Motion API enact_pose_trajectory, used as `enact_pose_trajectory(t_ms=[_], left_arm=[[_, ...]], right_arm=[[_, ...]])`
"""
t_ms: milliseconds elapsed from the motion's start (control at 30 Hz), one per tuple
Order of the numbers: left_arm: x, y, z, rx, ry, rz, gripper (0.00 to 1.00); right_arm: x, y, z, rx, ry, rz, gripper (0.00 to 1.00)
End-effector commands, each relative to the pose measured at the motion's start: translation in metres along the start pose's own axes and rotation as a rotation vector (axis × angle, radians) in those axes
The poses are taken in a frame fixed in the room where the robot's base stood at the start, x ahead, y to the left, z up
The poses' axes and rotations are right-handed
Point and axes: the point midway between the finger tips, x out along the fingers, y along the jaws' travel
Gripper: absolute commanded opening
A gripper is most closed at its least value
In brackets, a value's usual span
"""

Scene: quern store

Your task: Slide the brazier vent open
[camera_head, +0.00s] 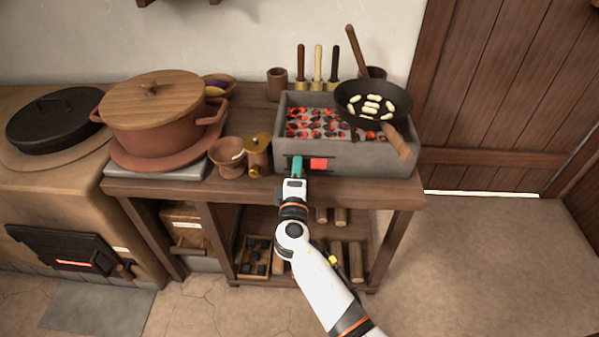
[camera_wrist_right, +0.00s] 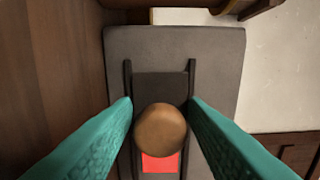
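The grey brazier (camera_head: 365,160) stands on the wooden table with glowing coals (camera_head: 325,123) inside. On its front is the vent, with a bright red opening (camera_head: 319,163) partly uncovered. In the right wrist view, the dark vent slide (camera_wrist_right: 160,84) sits between two rails and carries a round wooden knob (camera_wrist_right: 160,130). The red opening (camera_wrist_right: 160,164) shows beyond the knob. My right gripper (camera_head: 297,166) is at the brazier front, left of the red opening. Its teal fingers are open on either side of the knob, with small gaps visible. My left gripper is out of view.
A black pan (camera_head: 372,103) with pale pieces rests over the brazier's right end. A brass jug (camera_head: 257,155) and clay bowl (camera_head: 228,157) stand just left of the brazier. A large lidded pot (camera_head: 150,120) is farther left. Floor at right is clear.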

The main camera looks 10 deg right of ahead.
Motion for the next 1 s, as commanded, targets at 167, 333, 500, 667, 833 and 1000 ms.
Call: enact_pose_trajectory(t_ms=[167,333,500,667,833,1000], left_arm=[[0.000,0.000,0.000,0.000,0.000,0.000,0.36],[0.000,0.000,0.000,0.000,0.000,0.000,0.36],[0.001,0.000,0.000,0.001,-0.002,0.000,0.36],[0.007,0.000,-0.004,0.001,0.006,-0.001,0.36],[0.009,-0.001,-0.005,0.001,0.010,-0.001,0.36],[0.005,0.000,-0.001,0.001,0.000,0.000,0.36]], right_arm=[[-0.001,0.000,0.002,0.001,-0.003,0.001,0.46],[-0.002,0.000,0.001,0.001,-0.002,0.000,0.46],[-0.022,0.001,0.001,0.001,-0.003,0.002,0.46],[-0.057,0.001,0.001,0.002,-0.004,0.003,0.46],[-0.091,0.002,0.002,0.001,-0.005,0.003,0.46],[-0.113,0.001,0.003,0.001,-0.004,0.002,0.46]])
